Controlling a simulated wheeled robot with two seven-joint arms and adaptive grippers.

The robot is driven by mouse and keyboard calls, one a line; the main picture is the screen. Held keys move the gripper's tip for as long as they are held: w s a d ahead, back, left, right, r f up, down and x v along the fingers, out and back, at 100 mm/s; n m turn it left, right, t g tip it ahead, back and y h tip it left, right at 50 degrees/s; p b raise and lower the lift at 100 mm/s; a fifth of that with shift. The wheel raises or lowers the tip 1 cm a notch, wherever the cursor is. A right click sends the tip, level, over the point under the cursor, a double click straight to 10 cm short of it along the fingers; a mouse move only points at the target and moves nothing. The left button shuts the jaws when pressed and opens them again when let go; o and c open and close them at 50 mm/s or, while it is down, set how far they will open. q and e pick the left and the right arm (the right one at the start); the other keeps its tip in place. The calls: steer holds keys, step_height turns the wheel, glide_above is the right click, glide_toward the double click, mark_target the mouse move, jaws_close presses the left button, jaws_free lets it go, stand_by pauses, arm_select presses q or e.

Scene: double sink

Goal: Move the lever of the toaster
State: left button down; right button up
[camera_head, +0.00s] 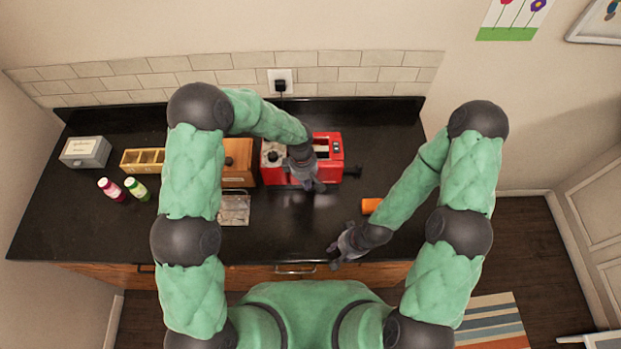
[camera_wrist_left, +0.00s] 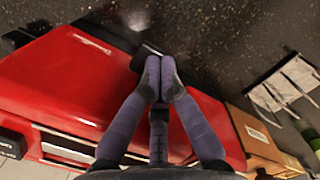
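The red toaster (camera_head: 329,150) stands at the back of the dark counter, and its red body (camera_wrist_left: 60,80) fills much of the left wrist view. A black lever-like part (camera_head: 352,171) sticks out at its right side in the head view. It appears as a black piece (camera_wrist_left: 38,27) at the upper left of the wrist view. My left gripper (camera_head: 313,188) is over the toaster's front edge. In the wrist view its fingertips (camera_wrist_left: 161,82) are together, with nothing seen between them. My right gripper (camera_head: 337,255) is low over the counter's front edge, too small to read.
A wooden box (camera_head: 238,160) stands just left of the toaster. An orange cup-like object (camera_head: 371,205) is near my right forearm. Two bottles (camera_head: 136,188), a compartment tray (camera_head: 142,159) and a grey box (camera_head: 86,151) are left.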

steer(key=shift+d+f, duration=0.2)
steer(key=shift+s, duration=0.25)
steer(key=shift+s+a+f, duration=0.1)
steer(key=shift+s, duration=0.1)
steer(key=shift+w+a, duration=0.35)
steer(key=shift+w, duration=0.25)
arm_select(q)
step_height(320, 180, up, 9)
steer(key=a, duration=0.2)
steer(key=shift+w, duration=0.45)
arm_select(e)
steer(key=shift+w+d, duration=0.1)
arm_select(q)
steer(key=shift+f, duration=0.1)
